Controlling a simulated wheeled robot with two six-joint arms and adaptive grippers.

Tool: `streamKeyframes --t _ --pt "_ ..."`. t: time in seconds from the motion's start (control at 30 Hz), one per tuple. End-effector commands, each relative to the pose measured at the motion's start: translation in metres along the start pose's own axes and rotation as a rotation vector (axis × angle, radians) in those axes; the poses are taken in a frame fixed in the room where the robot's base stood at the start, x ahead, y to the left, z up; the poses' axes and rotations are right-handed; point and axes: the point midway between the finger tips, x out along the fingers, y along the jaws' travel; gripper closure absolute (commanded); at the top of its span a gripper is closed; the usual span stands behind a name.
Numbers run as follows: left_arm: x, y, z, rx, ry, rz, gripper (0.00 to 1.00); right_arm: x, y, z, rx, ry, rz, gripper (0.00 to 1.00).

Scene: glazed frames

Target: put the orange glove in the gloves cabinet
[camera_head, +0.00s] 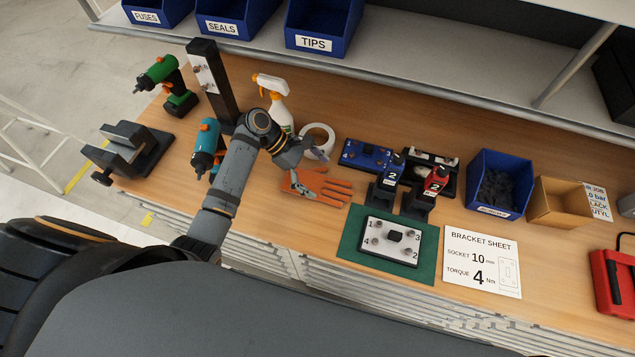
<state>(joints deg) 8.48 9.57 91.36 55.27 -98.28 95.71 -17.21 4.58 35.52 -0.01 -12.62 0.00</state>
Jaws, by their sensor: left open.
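The orange glove (327,187) lies flat on the wooden workbench, fingers pointing right. My left arm reaches in from the left, and its open gripper (318,153) is at the glove's upper edge. I cannot tell whether the fingertips touch the glove or hover above it. No gloves cabinet with a readable label shows. My right gripper is out of view.
A tape roll (318,132) and spray bottle (277,100) stand just behind the gripper. A teal drill (206,148) is left of my forearm. A green mat (352,233) with a plate, a blue parts bin (506,178) and a bracket sheet (482,258) are right.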

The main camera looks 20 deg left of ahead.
Motion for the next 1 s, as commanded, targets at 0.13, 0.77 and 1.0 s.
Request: streamKeyframes --t 0.13,0.77,1.0 --pt "0.004 0.0 0.0 0.001 0.001 0.0 0.0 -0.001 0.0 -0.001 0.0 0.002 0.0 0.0" --pt "0.055 -0.006 0.01 0.002 0.002 0.0 0.03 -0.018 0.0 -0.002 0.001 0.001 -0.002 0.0" --pt "0.055 -0.006 0.01 0.002 0.002 0.0 0.35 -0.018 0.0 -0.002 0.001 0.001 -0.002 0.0"
